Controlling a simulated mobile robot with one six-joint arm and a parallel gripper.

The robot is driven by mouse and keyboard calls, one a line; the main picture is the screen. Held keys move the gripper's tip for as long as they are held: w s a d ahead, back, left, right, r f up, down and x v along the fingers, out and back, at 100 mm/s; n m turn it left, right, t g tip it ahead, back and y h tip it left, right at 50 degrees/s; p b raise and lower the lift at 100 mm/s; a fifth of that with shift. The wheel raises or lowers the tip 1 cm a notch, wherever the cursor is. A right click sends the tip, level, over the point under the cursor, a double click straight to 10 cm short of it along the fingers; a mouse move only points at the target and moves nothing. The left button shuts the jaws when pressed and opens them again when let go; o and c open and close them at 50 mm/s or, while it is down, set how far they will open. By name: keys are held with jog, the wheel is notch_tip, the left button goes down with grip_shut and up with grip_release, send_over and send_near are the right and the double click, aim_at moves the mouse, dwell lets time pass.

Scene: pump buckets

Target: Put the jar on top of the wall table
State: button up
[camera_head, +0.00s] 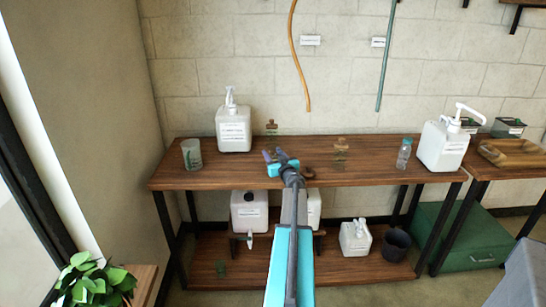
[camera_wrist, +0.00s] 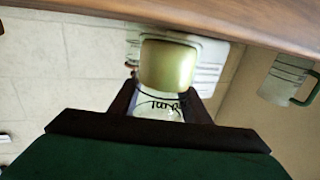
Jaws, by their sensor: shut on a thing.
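My gripper (camera_wrist: 160,105) is shut on the jar (camera_wrist: 168,65). In the wrist view, the jar has a smooth gold-yellow end and a pale part with dark handwriting between the fingers. In the head view, my gripper (camera_head: 284,160) is over the middle-left of the wooden wall table (camera_head: 230,174), and I cannot make out the jar there. The table also shows as a brown band across the top of the wrist view (camera_wrist: 240,18). I cannot tell whether the jar touches it.
A white pump bottle (camera_head: 233,130) and a cup (camera_head: 192,154) stand on the table's left. A clear bottle (camera_head: 404,154) and another pump bottle (camera_head: 442,146) stand at the right. The lower shelf holds several containers. Tabletop right of my gripper looks mostly clear.

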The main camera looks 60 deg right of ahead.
jog(key=shift+f, duration=0.2)
jog(key=shift+f, duration=0.15)
jog(key=o, duration=1.5)
jog(key=shift+v, duration=6.05)
jog(key=shift+a, duration=0.1)
